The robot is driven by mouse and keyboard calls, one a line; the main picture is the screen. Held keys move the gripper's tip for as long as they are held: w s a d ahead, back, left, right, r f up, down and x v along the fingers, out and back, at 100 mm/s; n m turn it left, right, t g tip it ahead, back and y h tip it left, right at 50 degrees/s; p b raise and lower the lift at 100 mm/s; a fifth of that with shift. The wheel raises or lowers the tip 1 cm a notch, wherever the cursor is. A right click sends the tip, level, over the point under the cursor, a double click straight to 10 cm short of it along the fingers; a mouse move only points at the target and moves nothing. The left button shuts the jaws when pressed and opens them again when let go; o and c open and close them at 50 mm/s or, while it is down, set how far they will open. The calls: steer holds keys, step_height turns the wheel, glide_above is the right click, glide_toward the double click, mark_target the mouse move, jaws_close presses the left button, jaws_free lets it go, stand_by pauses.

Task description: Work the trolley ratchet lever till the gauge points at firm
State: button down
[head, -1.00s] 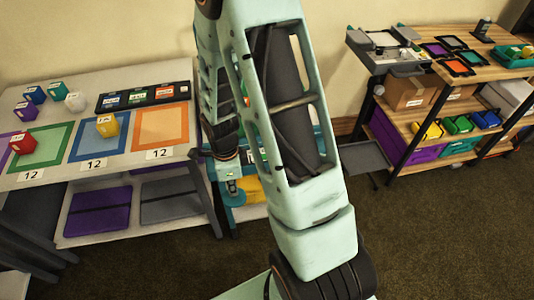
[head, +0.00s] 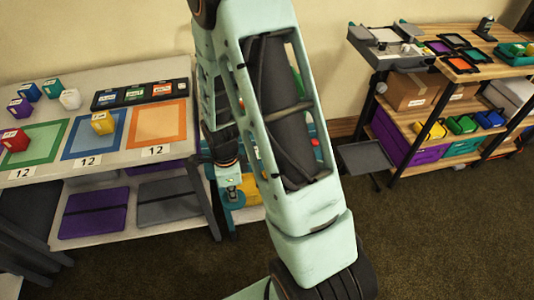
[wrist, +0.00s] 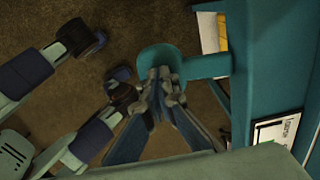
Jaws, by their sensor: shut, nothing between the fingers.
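The teal trolley (head: 238,216) stands behind my arm in the head view, mostly hidden by it. In the wrist view its teal side (wrist: 268,60) fills the right. A teal bar (wrist: 207,66) reaches left from it to a rounded teal end (wrist: 157,54); this looks like the ratchet lever, though I cannot be sure. My gripper (wrist: 160,76) is shut and empty, its tips overlapping the rounded end in the picture. I cannot tell whether they touch it. The gauge and its pointer cannot be made out in either view.
A grey table (head: 185,168) with coloured squares and small cubes stands to the left. A wooden shelf unit (head: 462,72) with bins stands at the back right, with a low grey platform (head: 362,156) beside it. The carpet (head: 430,235) at the front right is clear.

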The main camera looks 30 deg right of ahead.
steer(key=shift+f+b, duration=0.6)
steer(key=shift+f, duration=0.3)
step_height(320, 180, up, 9)
steer(key=p, duration=0.6)
steer(key=shift+p, duration=0.4)
steer(key=shift+r, duration=0.1)
stand_by(0.5)
